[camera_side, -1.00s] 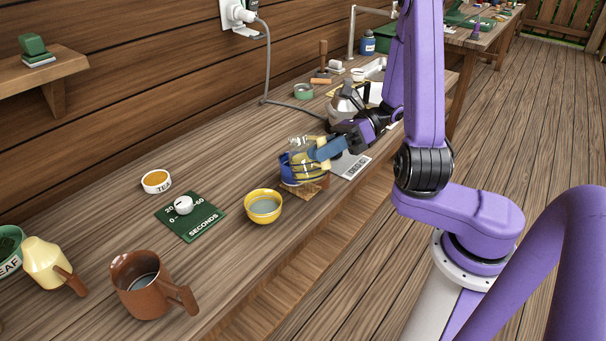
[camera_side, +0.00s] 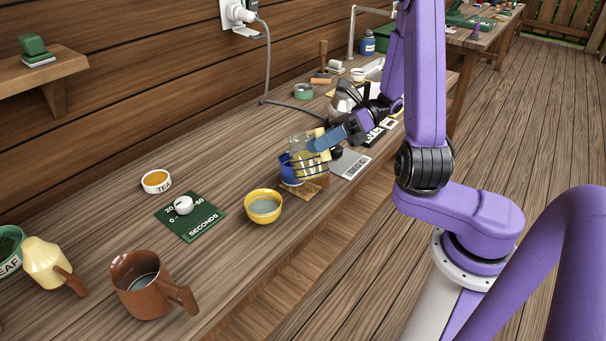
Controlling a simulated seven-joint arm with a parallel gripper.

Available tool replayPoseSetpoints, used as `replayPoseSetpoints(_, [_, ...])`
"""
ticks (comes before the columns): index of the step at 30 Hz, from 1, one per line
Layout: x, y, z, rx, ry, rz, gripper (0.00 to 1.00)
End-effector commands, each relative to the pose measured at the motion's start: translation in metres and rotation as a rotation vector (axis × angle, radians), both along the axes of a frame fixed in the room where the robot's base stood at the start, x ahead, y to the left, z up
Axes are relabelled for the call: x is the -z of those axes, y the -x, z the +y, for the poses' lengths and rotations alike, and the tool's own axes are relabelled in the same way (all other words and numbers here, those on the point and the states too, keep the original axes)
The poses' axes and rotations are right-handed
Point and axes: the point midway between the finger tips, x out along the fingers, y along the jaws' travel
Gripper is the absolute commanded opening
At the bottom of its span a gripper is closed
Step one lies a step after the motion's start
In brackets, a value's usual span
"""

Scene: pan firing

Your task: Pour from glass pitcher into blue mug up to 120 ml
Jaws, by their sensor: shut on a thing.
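The glass pitcher (camera_side: 311,168) is clear at the top, with yellowish and dark bands lower down. My gripper (camera_side: 319,143) is shut on it and holds it near the table's front edge. The blue mug (camera_side: 286,170) stands just left of the pitcher and partly behind it, on a small brown mat (camera_side: 298,191). The pitcher hides much of the mug, so its inside and its fill level do not show. I cannot tell whether liquid is flowing or whether the two touch.
A brown mug (camera_side: 145,285) is at the front left. A labelled card (camera_side: 350,164) lies to the right. A metal kettle (camera_side: 345,101) is behind my arm.

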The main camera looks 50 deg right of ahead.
Motion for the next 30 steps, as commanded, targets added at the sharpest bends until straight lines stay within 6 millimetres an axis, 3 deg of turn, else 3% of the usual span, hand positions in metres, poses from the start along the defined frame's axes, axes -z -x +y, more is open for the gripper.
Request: replayPoseSetpoints(30, [-0.007, -0.011, -0.005, 0.000, -0.075, 0.147, 0.00])
